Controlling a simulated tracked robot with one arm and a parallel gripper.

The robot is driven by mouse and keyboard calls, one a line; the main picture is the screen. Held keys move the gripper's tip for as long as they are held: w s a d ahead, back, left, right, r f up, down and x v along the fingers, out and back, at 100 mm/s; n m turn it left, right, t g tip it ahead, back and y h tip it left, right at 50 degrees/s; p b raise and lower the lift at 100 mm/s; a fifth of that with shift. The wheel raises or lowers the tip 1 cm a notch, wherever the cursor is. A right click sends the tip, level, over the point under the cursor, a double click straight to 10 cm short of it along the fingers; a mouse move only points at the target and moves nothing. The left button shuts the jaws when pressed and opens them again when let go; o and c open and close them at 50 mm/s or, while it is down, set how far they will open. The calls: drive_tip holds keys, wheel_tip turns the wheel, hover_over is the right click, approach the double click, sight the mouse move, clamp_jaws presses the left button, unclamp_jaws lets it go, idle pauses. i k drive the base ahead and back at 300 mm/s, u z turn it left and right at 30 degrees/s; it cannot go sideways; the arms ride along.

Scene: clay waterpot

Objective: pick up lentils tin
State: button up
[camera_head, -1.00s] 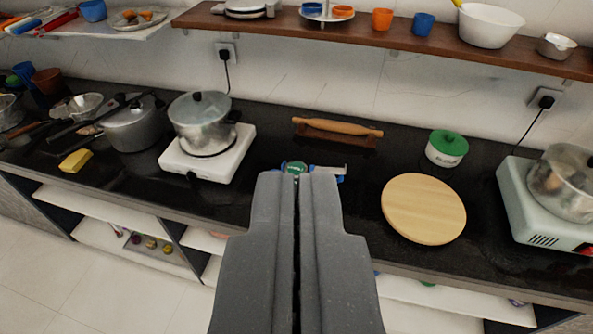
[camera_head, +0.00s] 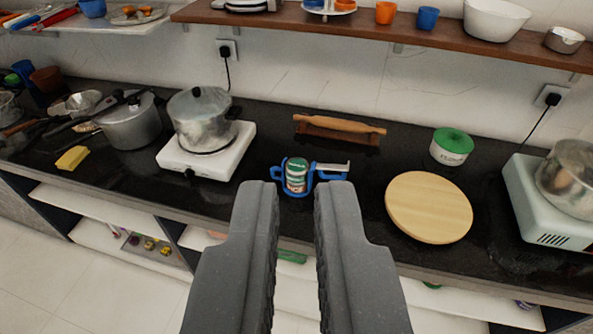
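A small tin (camera_head: 296,178) with a green top and a pale, red-marked label stands on the black counter, straight ahead of my gripper; I take it for the lentils tin, but its print is too small to read. Blue parts show on both sides of it, beside or around it; I cannot tell which. My gripper (camera_head: 296,188) is open and empty. Its fingertips appear just below the tin in the picture, one to each side, and the tin is seen past the gap. I see no contact.
A blue-handled tool (camera_head: 331,168) is at the tin's right. A wooden board (camera_head: 429,207) and a green-lidded pot (camera_head: 451,147) are further right. A pot (camera_head: 200,118) on a white stove (camera_head: 207,152) stands left. A rolling pin (camera_head: 340,125) lies behind.

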sight(296, 169)
drive_tip(key=k, duration=1.15)
drive_tip(key=u, duration=0.65)
drive_tip(key=i, duration=1.4)
drive_tip(key=z, duration=0.3)
drive_tip(key=i, duration=1.15)
drive_tip(key=z, duration=0.7)
drive_tip(key=k, duration=0.8)
drive_tip(key=z, duration=0.15)
drive_tip(key=i, duration=0.55)
drive_tip(key=z, duration=0.05)
